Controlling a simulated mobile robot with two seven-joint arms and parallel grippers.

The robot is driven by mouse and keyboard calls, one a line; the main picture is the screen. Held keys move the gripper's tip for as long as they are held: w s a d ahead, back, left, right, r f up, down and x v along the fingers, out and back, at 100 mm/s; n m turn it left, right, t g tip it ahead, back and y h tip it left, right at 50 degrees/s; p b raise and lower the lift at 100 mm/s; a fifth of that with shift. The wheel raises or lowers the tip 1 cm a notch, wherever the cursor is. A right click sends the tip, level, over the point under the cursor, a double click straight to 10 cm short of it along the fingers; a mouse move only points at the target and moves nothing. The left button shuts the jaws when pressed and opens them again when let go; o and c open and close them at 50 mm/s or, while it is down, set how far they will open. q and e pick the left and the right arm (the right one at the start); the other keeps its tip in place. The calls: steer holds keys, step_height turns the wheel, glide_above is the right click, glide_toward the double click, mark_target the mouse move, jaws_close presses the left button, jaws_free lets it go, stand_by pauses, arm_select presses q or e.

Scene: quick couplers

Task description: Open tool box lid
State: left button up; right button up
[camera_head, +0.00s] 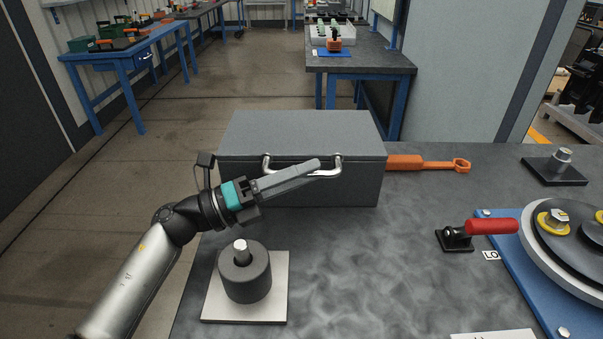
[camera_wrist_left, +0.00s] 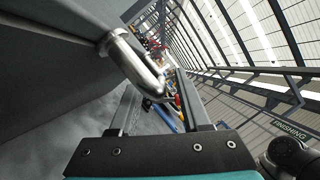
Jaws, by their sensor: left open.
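The grey tool box (camera_head: 300,190) stands on the dark table with its lid (camera_head: 300,132) closed. A silver bar handle (camera_head: 337,166) curves out from its front, just under the lid edge. My left gripper (camera_head: 309,167) is open, in front of the box at handle height, with its fingers pointing right along the handle and hiding much of the bar. In the left wrist view the handle (camera_wrist_left: 135,65) reaches into the space between the open fingers; I cannot tell whether they touch it. My right gripper is not in view.
A dark cylinder (camera_head: 245,275) on a light square plate stands below my left gripper. An orange tool (camera_head: 430,163) lies right of the box. A red-handled clamp (camera_head: 490,227) and a blue plate (camera_head: 515,270) with a round fixture are further right. The table's front middle is clear.

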arm_select(q)
jaws_close()
stand_by(0.3)
stand_by(1.1)
